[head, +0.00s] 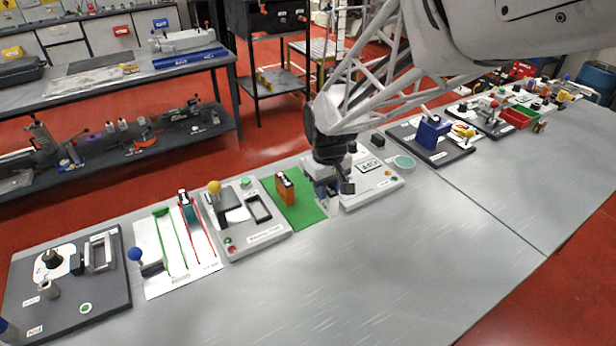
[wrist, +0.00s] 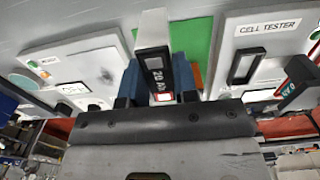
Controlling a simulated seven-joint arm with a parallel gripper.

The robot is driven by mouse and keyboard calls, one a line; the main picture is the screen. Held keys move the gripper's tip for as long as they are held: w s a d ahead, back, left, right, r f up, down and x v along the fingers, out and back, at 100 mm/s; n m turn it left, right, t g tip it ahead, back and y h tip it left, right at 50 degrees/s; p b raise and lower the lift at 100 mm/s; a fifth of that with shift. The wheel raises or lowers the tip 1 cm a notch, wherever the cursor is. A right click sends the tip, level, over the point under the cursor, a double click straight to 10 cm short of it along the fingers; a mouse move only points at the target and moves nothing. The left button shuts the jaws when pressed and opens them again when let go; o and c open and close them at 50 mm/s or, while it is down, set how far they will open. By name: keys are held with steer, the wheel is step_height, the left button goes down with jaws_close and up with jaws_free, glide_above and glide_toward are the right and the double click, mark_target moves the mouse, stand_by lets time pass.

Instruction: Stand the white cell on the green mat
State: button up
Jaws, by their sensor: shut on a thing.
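The white cell (wrist: 153,30) is between the blue fingers of my gripper (wrist: 158,82) in the wrist view, its dark label facing the camera. In the head view my gripper (head: 327,186) points down at the right edge of the green mat (head: 301,214), with the cell mostly hidden by it. The mat also shows behind the cell in the wrist view (wrist: 196,38). I cannot tell whether the cell's lower end touches the mat. An orange cell (head: 286,189) stands on the mat, left of my gripper.
The cell tester (head: 262,238) is left of the mat. A panel with a green display (head: 385,187) is close on the right. A blue block (head: 432,133) stands on a dark board further right. The front of the bench (head: 380,270) is clear.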

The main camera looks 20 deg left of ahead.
steer(key=shift+s+a+f, duration=0.1)
steer(key=shift+s+f, duration=0.05)
steer(key=shift+s, duration=0.8)
steer(key=shift+s+f, duration=0.1)
steer(key=shift+s, duration=0.8)
steer(key=shift+w, duration=0.15)
glide_above(305, 192)
steer(key=shift+f, duration=0.75)
steer(key=shift+f, duration=1.75)
steer(key=shift+f, duration=0.1)
steer(key=o, duration=0.9)
